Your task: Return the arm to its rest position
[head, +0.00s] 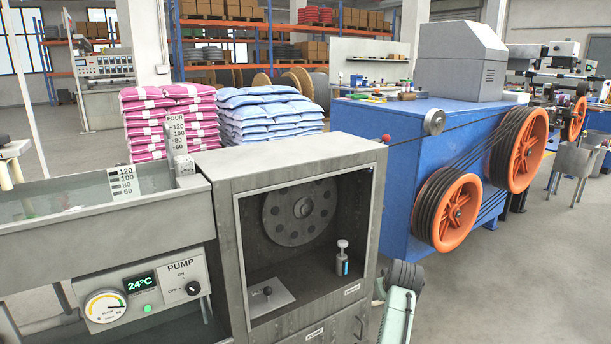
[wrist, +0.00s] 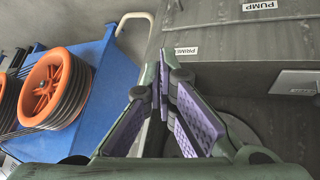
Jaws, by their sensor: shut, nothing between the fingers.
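My gripper (wrist: 168,68) shows in the wrist view with its purple-padded fingers closed at the tips and nothing between them. Its tips appear in front of the grey cabinet, beside a label reading PRIME; the gap to the cabinet cannot be judged. In the head view, part of my arm (head: 396,312) shows low, just right of the grey cabinet (head: 370,215), in dark grey and pale green. The fingers cannot be made out there.
A blue machine (head: 385,140) with orange pulleys (head: 458,212) stands to the right. The floor (head: 510,290) at the lower right is clear.

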